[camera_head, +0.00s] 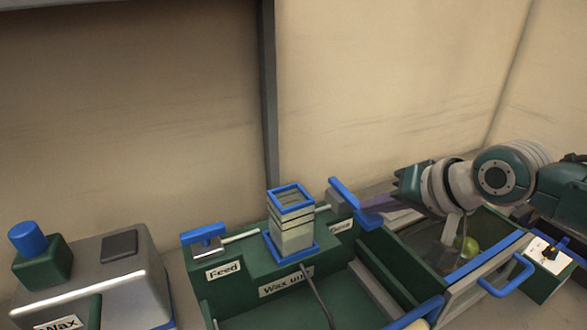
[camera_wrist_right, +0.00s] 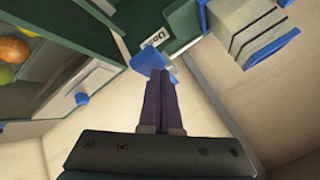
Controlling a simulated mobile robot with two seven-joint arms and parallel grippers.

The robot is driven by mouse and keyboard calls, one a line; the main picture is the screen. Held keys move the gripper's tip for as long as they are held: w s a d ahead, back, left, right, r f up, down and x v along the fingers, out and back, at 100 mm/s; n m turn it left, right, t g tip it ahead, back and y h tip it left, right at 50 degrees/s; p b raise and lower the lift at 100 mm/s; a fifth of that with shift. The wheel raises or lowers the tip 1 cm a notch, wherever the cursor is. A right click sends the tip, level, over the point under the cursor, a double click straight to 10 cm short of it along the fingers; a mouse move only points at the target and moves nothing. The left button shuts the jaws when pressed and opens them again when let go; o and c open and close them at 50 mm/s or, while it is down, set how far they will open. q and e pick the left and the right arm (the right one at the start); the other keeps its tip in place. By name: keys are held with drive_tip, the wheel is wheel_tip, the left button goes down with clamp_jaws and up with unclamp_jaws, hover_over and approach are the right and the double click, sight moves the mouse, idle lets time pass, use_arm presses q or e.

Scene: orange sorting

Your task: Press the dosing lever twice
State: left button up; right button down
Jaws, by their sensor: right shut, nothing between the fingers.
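The green wax unit (camera_head: 230,292) carries a clear square column with blue rims (camera_head: 292,225). The dosing lever (camera_head: 342,192) is a blue paddle at the unit's right end, beside a partly hidden label. My right gripper (camera_head: 366,208) comes in from the right with its purple fingers closed and empty. Its tips are at the blue paddle and overlap it; I cannot tell for sure whether they touch. In the right wrist view the blue paddle (camera_wrist_right: 147,60) lies just at the tips of the shut fingers (camera_wrist_right: 158,76). My left gripper is not in view.
A blue feed lever (camera_head: 203,234) sits at the unit's left end. A grey wax box (camera_head: 125,275) with a blue knob stands far left. A wall stands close behind.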

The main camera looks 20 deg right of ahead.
drive_tip(key=shift+f+b, duration=0.65)
drive_tip(key=shift+f, duration=0.25)
idle(0.5)
drive_tip(key=shift+r, duration=0.1)
idle(0.5)
drive_tip(key=shift+r+p, duration=1.75)
drive_tip(key=shift+p, duration=0.3)
drive_tip(key=shift+r, duration=0.1)
wheel_tip(320, 180, up, 5)
drive_tip(key=p, duration=0.5)
